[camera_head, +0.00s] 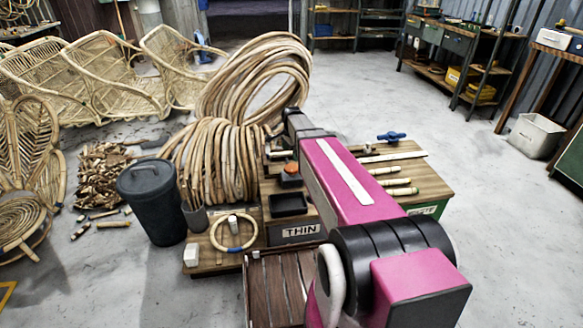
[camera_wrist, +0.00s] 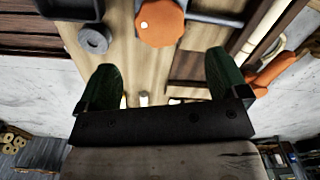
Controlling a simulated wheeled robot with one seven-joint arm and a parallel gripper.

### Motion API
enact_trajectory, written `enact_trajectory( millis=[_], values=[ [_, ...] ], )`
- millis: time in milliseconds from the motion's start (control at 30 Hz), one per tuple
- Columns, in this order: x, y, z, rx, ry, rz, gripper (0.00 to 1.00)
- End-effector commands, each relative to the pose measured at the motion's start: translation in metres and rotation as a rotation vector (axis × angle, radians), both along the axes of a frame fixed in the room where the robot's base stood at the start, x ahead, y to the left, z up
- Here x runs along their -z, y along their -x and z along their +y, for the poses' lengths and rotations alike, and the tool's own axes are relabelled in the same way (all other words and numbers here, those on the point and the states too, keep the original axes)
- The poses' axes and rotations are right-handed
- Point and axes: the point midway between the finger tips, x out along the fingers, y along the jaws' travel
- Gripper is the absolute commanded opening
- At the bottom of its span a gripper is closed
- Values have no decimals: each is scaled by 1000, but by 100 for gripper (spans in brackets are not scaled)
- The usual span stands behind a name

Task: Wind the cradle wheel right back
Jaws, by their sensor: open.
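My gripper (camera_wrist: 162,76) is open in the wrist view, its two dark green fingers wide apart with nothing between them. An orange many-sided knob (camera_wrist: 160,22) with a pale dot on top stands on the wooden bench top just beyond the fingertips, apart from them. An orange knob also shows in the head view (camera_head: 291,169), left of my arm. A blue winged handle (camera_head: 391,137) stands at the back of the bench. I cannot tell for certain which of these is the cradle wheel. In the head view my arm hides the middle of the bench, and the gripper cannot be made out.
Pale rods (camera_head: 397,181) lie on the bench's right side. Big rattan coils (camera_head: 213,160) and a dark bin (camera_head: 152,200) stand left. The floor (camera_head: 500,215) at right is clear.

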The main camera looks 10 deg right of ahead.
Motion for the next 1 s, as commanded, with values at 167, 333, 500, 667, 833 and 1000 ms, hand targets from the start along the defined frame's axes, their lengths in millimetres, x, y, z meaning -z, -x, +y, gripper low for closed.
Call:
enact_trajectory(
  millis=[167,333,500,667,833,1000],
  values=[
    [33,0,0,-1,0,3,92],
    [60,0,0,-2,0,2,92],
    [78,0,0,-2,0,1,92],
    [85,0,0,-3,0,1,92],
    [86,0,0,-3,0,0,92],
    [86,0,0,-3,0,0,73]
  ],
)
